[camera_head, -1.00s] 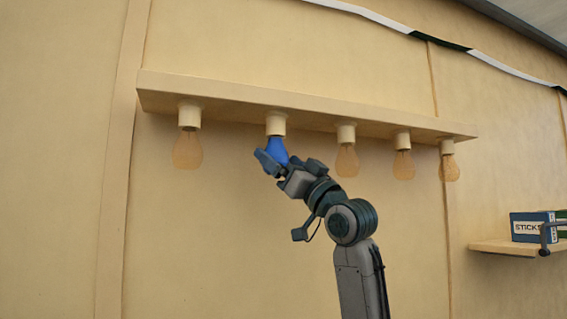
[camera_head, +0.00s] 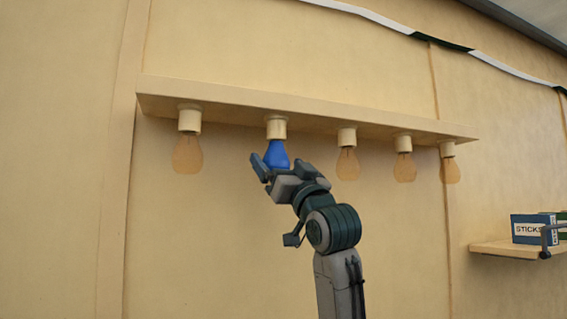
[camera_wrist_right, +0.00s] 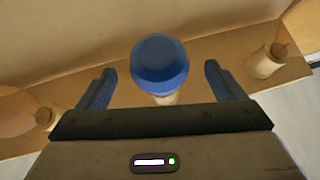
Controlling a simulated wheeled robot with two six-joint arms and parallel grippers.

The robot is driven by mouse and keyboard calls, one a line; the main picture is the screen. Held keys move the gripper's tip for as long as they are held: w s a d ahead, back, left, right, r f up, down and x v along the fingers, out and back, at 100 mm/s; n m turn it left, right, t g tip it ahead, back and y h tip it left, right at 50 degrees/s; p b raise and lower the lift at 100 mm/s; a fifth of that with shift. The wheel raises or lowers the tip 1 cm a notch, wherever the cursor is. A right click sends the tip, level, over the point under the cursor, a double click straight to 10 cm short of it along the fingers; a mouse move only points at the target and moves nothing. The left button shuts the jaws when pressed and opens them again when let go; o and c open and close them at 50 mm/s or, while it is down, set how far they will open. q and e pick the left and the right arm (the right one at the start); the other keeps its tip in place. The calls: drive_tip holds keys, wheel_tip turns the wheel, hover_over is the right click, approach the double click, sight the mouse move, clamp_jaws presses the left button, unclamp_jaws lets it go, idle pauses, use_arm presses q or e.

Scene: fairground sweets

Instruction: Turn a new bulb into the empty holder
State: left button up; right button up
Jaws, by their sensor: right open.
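A blue bulb (camera_head: 277,154) hangs upright, neck up, in the second holder from the left (camera_head: 276,128) under the wooden board. In the right wrist view the blue bulb (camera_wrist_right: 159,64) shows end-on between the fingers, with its pale holder (camera_wrist_right: 165,98) behind it. My right gripper (camera_head: 275,164) is just below and around the bulb. Its fingers (camera_wrist_right: 158,85) stand apart, with a gap on each side of the bulb. Whether the bulb's thread is fully seated is hidden inside the holder. My left gripper is not in view.
Amber bulbs hang in the other holders, including one at the left (camera_head: 187,154) and one to the right (camera_head: 347,163). The board (camera_head: 310,112) runs along the wall above them. A small shelf (camera_head: 500,249) at the right carries a STICKS box (camera_head: 531,229).

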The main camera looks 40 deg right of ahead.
drive_tip(key=m+h, duration=0.1)
drive_tip(key=h, duration=0.1)
drive_tip(key=m+h, duration=0.1)
drive_tip(key=h, duration=0.1)
drive_tip(key=m+g+h+p, duration=0.1)
drive_tip(key=h, duration=0.2)
drive_tip(key=shift+w+a+m, duration=0.1)
drive_tip(key=shift+a+m, duration=0.2)
drive_tip(key=shift+a, duration=0.1)
drive_tip(key=g+h, duration=0.1)
drive_tip(key=h, duration=0.1)
drive_tip(key=m+h, duration=0.1)
drive_tip(key=shift+a+m+g+h, duration=0.15)
drive_tip(key=shift+m+g+h, duration=0.15)
drive_tip(key=shift+g+h, duration=0.1)
drive_tip(key=shift+a+m+g+h, duration=0.15)
drive_tip(key=shift+m+g+h, duration=0.55)
drive_tip(key=shift+h, duration=0.45)
drive_tip(key=shift+a+m+g+h, duration=0.1)
drive_tip(key=shift+m+g+h, duration=0.4)
drive_tip(key=shift+g+h, duration=0.5)
drive_tip(key=shift+d, duration=0.15)
drive_tip(key=shift+b, duration=0.3)
drive_tip(key=c, duration=1.2)
